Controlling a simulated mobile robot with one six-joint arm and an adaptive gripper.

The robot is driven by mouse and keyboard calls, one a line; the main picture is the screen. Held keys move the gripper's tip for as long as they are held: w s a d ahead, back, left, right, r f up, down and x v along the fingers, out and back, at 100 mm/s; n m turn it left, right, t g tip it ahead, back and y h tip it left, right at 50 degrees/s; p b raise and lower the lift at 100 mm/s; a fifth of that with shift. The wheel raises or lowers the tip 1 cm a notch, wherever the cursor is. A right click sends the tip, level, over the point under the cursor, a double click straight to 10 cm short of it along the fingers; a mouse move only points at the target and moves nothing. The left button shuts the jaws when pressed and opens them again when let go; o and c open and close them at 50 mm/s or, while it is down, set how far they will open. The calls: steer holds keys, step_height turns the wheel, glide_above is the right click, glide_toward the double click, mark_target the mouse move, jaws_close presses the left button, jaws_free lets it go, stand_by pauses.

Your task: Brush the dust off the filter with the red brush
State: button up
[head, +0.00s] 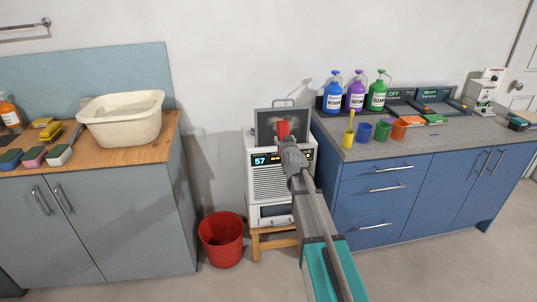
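The red brush (284,130) shows as a small red block at the tip of my gripper (287,143). My gripper appears shut on it, though the fingers are small and partly hidden by my own arm. The filter (264,121) appears to be the dark panel in a grey frame, upright on top of the white machine (257,149). The brush overlaps the right-middle part of the panel in the head view. I cannot tell whether it touches it. Dust on the panel is too small to make out clearly.
The machine, its display reading 57, stands on a wooden stool (261,240). A red bucket (222,238) is on the floor to its left. A cream basin (121,120) and sponges are on the left counter. Bottles (355,94) and coloured cups (382,132) stand on the right counter.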

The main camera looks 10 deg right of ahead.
steer(key=shift+w+a+f+t+b, duration=0.3)
steer(key=shift+t+b, duration=0.1)
steer(key=shift+b, duration=0.3)
steer(key=shift+w+a+b, duration=0.1)
steer(key=shift+b, duration=0.2)
steer(key=shift+w+a+f+t+b, duration=0.4)
steer(key=shift+a+f+t+b, duration=0.45)
steer(key=shift+b, duration=1.05)
steer(key=shift+w+a+f+n+t+y+b, duration=0.2)
steer(key=shift+a+f+t+b, duration=0.5)
steer(key=shift+b, duration=1.1)
steer(key=shift+w+a+f+n+t+y+b, duration=0.15)
steer(key=shift+a+f+t+b, duration=0.5)
steer(key=shift+b, duration=1.1)
steer(key=shift+d+r, duration=0.15)
steer(key=shift+r, duration=0.1)
steer(key=shift+w, duration=2.9)
steer(key=shift+w, duration=0.95)
